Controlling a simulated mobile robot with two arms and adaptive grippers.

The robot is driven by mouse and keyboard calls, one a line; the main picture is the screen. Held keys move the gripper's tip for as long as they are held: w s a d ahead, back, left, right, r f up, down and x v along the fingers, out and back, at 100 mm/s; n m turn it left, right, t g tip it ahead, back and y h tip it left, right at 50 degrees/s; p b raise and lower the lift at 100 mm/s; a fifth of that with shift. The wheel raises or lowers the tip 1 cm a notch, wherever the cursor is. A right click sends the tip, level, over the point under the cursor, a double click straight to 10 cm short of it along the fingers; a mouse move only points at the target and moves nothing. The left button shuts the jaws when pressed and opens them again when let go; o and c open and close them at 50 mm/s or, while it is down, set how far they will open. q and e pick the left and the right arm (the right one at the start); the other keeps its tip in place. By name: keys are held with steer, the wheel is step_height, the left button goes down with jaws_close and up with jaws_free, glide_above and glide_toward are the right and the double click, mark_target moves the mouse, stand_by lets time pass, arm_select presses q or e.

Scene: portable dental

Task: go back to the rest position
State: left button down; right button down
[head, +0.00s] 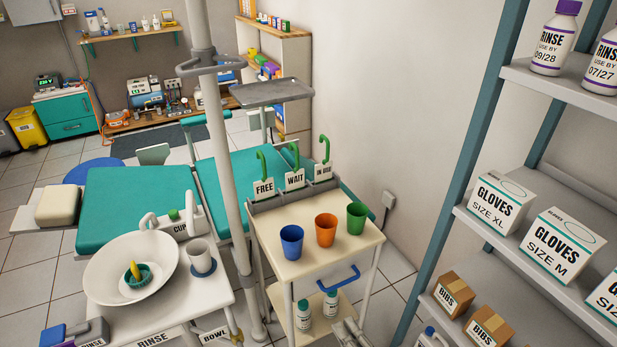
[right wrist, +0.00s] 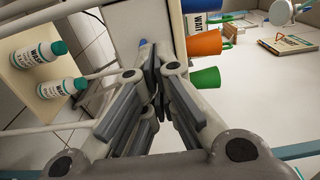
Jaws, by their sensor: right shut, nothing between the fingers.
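My right gripper (head: 350,330) shows at the bottom edge of the head view, in front of the small white cart. In the right wrist view its fingers (right wrist: 155,75) are shut with nothing between them. The cart's blue drawer handle (head: 338,278) is beyond the gripper in the head view. A bit of blue (right wrist: 143,43) shows just past the fingertips in the wrist view; whether they touch it I cannot tell. My left gripper is not in view.
Blue (head: 292,241), orange (head: 326,229) and green (head: 356,217) cups stand on the cart top (head: 305,262). Two bottles (head: 303,315) stand on its lower shelf. A shelf rack (head: 530,85) with glove boxes is close on the right. A basin (head: 110,285) is at left.

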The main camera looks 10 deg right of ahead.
steer(key=s+d+f+n+g+h+p, duration=0.1)
steer(key=s+d+f+n+g, duration=0.15)
steer(key=f, duration=0.55)
steer(key=s+d+f+n+g+h+p, duration=0.1)
steer(key=s+d+f+n+g, duration=0.2)
steer(key=f, duration=0.4)
steer(key=s+d+f+n+g+h, duration=0.15)
steer(key=s+f, duration=0.25)
steer(key=f, duration=0.4)
steer(key=s+d+f+n+g+h+p, duration=0.1)
steer(key=s+f+n+g, duration=0.3)
steer(key=s, duration=0.9)
steer(key=s+d+f+n+g+h+p, duration=0.1)
steer(key=s+d+f+n+g, duration=0.1)
steer(key=s+f+n+g, duration=0.3)
steer(key=s+f, duration=0.4)
steer(key=s, duration=0.4)
steer(key=shift+s+h, duration=0.35)
steer(key=shift+s, duration=0.05)
steer(key=shift+d, duration=0.1)
